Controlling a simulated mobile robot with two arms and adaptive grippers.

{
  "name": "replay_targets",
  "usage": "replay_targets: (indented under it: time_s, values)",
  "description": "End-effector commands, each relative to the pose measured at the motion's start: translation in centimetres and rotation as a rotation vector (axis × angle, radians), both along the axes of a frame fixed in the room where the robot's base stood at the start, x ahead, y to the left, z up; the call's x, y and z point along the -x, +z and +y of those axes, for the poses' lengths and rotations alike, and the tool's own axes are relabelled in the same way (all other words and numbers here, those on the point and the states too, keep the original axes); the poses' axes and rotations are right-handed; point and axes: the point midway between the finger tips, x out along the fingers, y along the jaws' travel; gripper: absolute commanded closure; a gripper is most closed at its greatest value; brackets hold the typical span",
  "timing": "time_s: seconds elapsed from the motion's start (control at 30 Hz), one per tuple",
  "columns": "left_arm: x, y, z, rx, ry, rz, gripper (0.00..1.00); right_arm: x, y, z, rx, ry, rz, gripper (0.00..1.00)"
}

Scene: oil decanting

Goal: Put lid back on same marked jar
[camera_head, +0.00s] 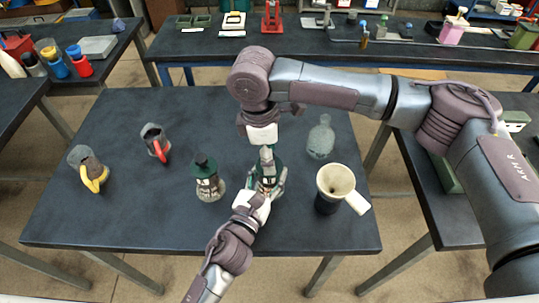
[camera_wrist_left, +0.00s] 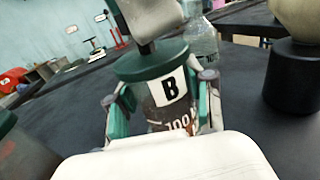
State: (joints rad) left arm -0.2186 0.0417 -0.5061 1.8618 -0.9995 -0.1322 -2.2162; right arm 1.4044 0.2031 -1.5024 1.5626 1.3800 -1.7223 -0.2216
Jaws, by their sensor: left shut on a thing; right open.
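A jar marked B (camera_wrist_left: 168,90) stands upright in the left wrist view, with a green lid (camera_wrist_left: 150,62) sitting on its top. In the head view this jar is mostly hidden between my grippers. My left gripper (camera_head: 266,186) is shut around the jar's body; its fingers show on both sides of the jar in the left wrist view. My right gripper (camera_head: 266,153) points down over the lid and is open; a part of it (camera_wrist_left: 152,15) shows just above the lid. Whether it touches the lid, I cannot tell. A second jar with a green lid (camera_head: 207,182) stands to the left.
A clear glass bottle (camera_head: 320,139) stands behind right of the jar. A cream funnel-like cup (camera_head: 336,181) on a dark stand is at the right. Two jugs, one red-handled (camera_head: 157,144) and one yellow-handled (camera_head: 88,167), stand left. The table's (camera_head: 120,220) front left is clear.

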Motion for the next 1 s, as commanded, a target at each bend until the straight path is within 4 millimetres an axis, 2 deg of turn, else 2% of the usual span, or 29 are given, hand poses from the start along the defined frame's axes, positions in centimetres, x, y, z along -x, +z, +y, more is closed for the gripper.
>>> replay_targets:
  time_s: [0.3, 0.5, 0.7, 0.93, 0.97, 1.0]
  values:
    - [0.0, 0.1, 0.0, 0.0, 0.0, -0.001, 1.0, 0.0, 6.6, 0.9, -0.002, 0.001, -0.003, 0.43]
    - [0.0, 0.1, 0.0, 0.0, 0.0, -0.001, 1.0, 0.0, 9.8, 1.2, -0.001, 0.0, -0.002, 0.43]
    - [0.0, 0.1, 0.0, 0.0, 0.0, -0.001, 1.0, 0.0, 10.9, 1.4, 0.0, 0.001, 0.001, 0.43]
    - [0.0, 0.1, 0.0, 0.0, 0.0, -0.001, 1.0, 0.0, 11.0, 1.4, 0.0, 0.001, 0.001, 0.43]
    - [0.0, 0.1, 0.0, 0.0, 0.0, -0.001, 0.46, 0.0, 11.0, 1.4, 0.0, 0.001, 0.001, 0.43]
    - [0.0, 0.1, 0.0, 0.0, 0.0, -0.001, 0.39, 0.0, 11.0, 1.4, 0.0, 0.001, 0.001, 0.43]
